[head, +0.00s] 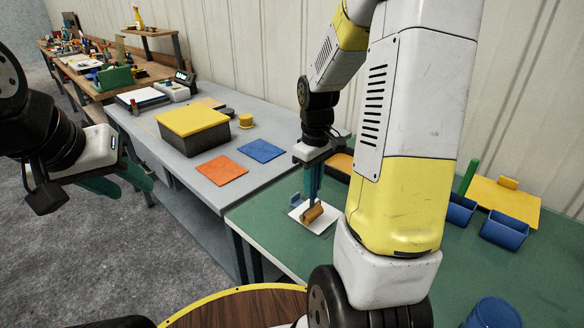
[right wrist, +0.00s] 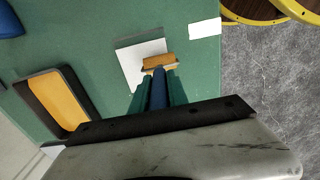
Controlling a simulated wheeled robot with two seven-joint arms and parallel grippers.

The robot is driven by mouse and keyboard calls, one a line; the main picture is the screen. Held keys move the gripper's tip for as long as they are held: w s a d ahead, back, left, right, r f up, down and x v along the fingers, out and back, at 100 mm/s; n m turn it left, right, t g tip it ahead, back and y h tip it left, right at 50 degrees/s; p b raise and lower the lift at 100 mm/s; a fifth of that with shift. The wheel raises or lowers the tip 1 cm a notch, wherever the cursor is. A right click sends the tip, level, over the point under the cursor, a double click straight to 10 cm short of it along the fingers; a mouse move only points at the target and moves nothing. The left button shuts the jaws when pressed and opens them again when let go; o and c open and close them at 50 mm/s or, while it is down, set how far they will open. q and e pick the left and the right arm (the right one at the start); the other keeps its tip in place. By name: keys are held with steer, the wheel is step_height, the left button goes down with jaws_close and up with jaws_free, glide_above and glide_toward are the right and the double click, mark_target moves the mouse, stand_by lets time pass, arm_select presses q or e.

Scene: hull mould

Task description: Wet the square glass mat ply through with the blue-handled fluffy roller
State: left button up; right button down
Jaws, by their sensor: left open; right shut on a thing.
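The square glass mat ply (head: 326,229) is a white square flat on the green bench; it also shows in the right wrist view (right wrist: 132,64). My right gripper (head: 312,182) is shut on the blue handle (right wrist: 158,88) of the roller. The handle points down, and the roller's orange-brown sleeve (head: 313,213) is over the ply, near one edge in the right wrist view (right wrist: 160,61). I cannot tell whether the sleeve touches the ply. My left gripper (head: 118,184) is open and empty, over the floor left of the grey table.
A dark-rimmed tray with an orange-yellow inside (right wrist: 58,98) lies near the ply. Blue bins (head: 503,229), a green post (head: 468,177) and a yellow board (head: 508,203) are to the right. The grey table (head: 188,170) holds a yellow-topped block (head: 193,122) and orange and blue squares.

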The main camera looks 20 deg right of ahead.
steer(key=shift+s+d, duration=0.1)
steer(key=shift+s, duration=0.2)
steer(key=shift+f, duration=0.75)
steer(key=shift+r, duration=0.8)
steer(key=shift+w+d, duration=0.55)
steer(key=shift+d, duration=0.3)
steer(key=shift+w+d, duration=0.5)
steer(key=shift+d, duration=0.35)
steer(key=shift+f, duration=0.85)
steer(key=shift+r, duration=0.1)
